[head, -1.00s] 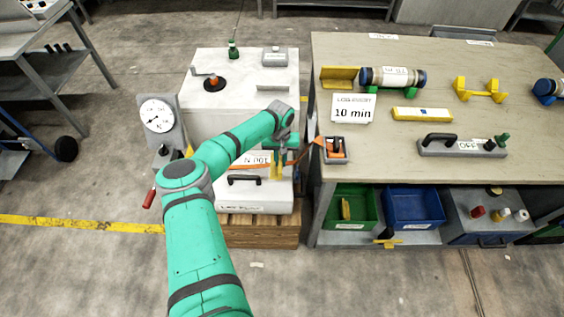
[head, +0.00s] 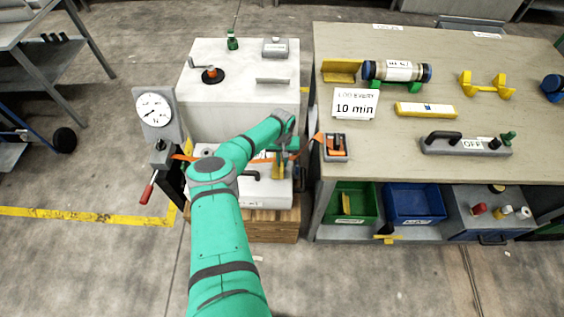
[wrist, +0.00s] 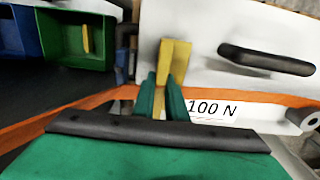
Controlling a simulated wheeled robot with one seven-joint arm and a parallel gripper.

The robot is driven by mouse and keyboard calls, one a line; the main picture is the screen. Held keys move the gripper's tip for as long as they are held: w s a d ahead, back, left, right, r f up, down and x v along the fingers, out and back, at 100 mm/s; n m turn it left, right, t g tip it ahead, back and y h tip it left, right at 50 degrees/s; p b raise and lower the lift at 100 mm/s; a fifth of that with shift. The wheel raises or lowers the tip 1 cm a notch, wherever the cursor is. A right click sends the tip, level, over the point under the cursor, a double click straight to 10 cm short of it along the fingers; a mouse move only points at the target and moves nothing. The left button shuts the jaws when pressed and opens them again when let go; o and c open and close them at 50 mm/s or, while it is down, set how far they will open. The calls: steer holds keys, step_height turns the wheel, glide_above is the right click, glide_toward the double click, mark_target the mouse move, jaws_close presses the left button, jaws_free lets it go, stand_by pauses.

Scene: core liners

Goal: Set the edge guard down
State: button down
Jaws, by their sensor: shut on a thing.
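My gripper (wrist: 162,98) is shut on a yellow edge guard (wrist: 173,62), an angled piece that sticks out past the green fingertips. In the head view the gripper (head: 277,160) and the guard are over the right part of the white lidded box (head: 245,191), partly hidden by my arm. An orange strap (wrist: 265,98) runs across the box and passes under the fingers. The "100 N" label (wrist: 212,108) lies just right of the fingertips. I cannot tell whether the guard touches the lid or strap.
The box's black handle (wrist: 265,60) stands close to the guard. A ratchet (head: 335,147) sits at the bench's near-left edge. A dial gauge (head: 153,109) with a red lever stands left of the box. Another yellow angle piece (head: 341,70) is on the bench (head: 500,60).

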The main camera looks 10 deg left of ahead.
mark_target(282, 160)
steer(key=shift+f, duration=0.4)
steer(key=shift+f, duration=0.1)
steer(key=c, duration=1.8)
jaws_free()
steer(key=shift+o, duration=0.2)
steer(key=shift+w, duration=0.1)
step_height(282, 160, up, 12)
steer(key=shift+a, duration=0.1)
